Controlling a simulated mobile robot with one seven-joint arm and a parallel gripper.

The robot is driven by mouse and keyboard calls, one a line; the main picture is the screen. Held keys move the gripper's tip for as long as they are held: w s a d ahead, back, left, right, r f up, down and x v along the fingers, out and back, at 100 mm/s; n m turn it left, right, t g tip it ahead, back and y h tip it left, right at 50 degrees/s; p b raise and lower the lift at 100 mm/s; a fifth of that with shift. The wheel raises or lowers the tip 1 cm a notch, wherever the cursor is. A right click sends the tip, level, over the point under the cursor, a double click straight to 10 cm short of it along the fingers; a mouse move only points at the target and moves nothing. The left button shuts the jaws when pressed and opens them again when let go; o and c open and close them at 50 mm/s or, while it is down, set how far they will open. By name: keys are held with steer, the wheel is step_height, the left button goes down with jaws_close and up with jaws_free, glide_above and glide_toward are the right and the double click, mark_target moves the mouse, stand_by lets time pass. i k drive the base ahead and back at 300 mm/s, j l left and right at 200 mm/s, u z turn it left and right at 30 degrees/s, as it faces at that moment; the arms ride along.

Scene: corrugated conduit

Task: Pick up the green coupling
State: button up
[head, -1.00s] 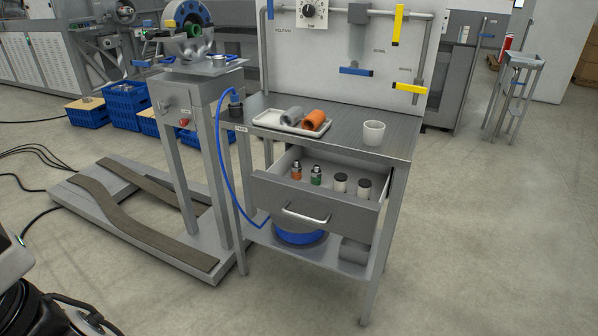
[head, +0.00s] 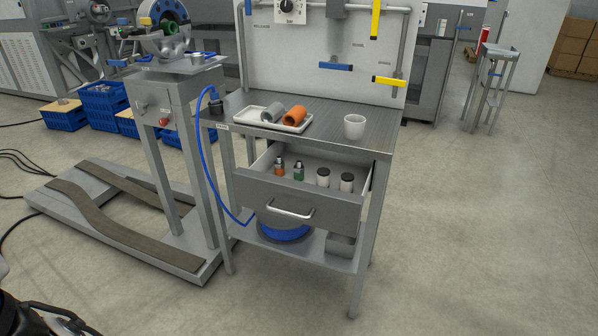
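A small green fitting with a metal top (head: 299,171), which looks like the green coupling, stands upright in the open drawer (head: 290,203) of the steel workbench. A similar orange fitting (head: 279,167) stands just left of it. Two white jars with dark lids (head: 335,181) stand to its right. A green ring-shaped part (head: 170,53) also shows on the machine stand at the left. My gripper is not in view; only a dark part of my own body shows at the lower left corner.
The bench top (head: 345,105) carries a white tray (head: 256,125) with a grey and an orange tube piece, and a white cup (head: 354,127). A blue hose (head: 207,165) hangs at the bench's left. A low platform (head: 110,215) lies left. Floor in front and right is clear.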

mark_target(299, 168)
steer(key=i+j, duration=0.2)
steer(key=j, duration=0.15)
steer(key=i+j, duration=0.2)
steer(key=j, duration=0.15)
steer(key=i+j+z, duration=0.1)
steer(key=j, duration=0.2)
steer(key=i+j+z, duration=0.1)
steer(key=i+j, duration=0.15)
steer(key=i+j+z, duration=0.1)
steer(key=j, duration=0.25)
steer(key=z, duration=1.55)
